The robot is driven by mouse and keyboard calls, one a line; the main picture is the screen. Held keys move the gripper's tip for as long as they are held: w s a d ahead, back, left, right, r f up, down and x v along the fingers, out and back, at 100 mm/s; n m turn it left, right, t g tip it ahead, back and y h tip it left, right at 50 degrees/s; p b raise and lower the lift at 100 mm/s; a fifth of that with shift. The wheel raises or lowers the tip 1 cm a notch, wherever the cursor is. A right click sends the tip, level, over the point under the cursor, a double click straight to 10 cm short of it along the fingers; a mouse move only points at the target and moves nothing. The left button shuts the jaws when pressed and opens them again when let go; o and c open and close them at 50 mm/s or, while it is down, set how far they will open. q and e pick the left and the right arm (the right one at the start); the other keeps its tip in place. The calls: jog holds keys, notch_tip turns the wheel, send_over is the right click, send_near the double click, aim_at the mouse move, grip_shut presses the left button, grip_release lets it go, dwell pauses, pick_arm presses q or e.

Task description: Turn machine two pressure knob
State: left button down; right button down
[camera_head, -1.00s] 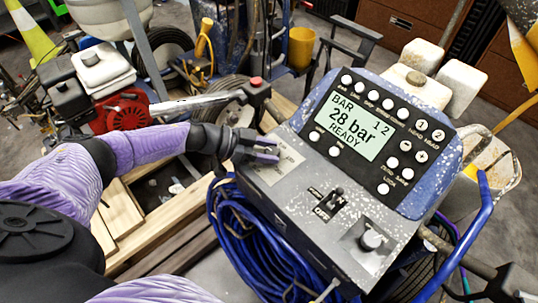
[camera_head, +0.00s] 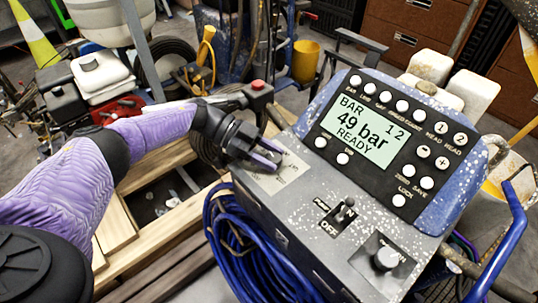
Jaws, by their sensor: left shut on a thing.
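The line striper's grey control panel (camera_head: 310,205) fills the right half of the view. My left gripper (camera_head: 268,154) is at the upper left of this panel, over a pale dial plate (camera_head: 283,175). Its purple fingers are shut around the pressure knob there; the knob itself is mostly hidden by them. The display (camera_head: 355,131) reads "49 bar", "READY", with "1 2" at its upper right. My right gripper is not in view.
A pump toggle switch (camera_head: 345,211) and another round knob (camera_head: 387,258) sit on the panel's front part. Blue coiled hose (camera_head: 245,255) hangs on its left side. Wooden planks (camera_head: 160,245) and a red engine (camera_head: 125,105) lie to the left.

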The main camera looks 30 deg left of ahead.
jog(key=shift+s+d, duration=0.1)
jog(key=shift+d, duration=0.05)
pick_arm(q)
jog(key=c, duration=0.6)
grip_release()
jog(key=shift+c, duration=0.2)
jog(key=o, duration=0.4)
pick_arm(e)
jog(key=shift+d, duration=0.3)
pick_arm(q)
jog(key=b+v, duration=0.1)
jog(key=v, duration=0.9)
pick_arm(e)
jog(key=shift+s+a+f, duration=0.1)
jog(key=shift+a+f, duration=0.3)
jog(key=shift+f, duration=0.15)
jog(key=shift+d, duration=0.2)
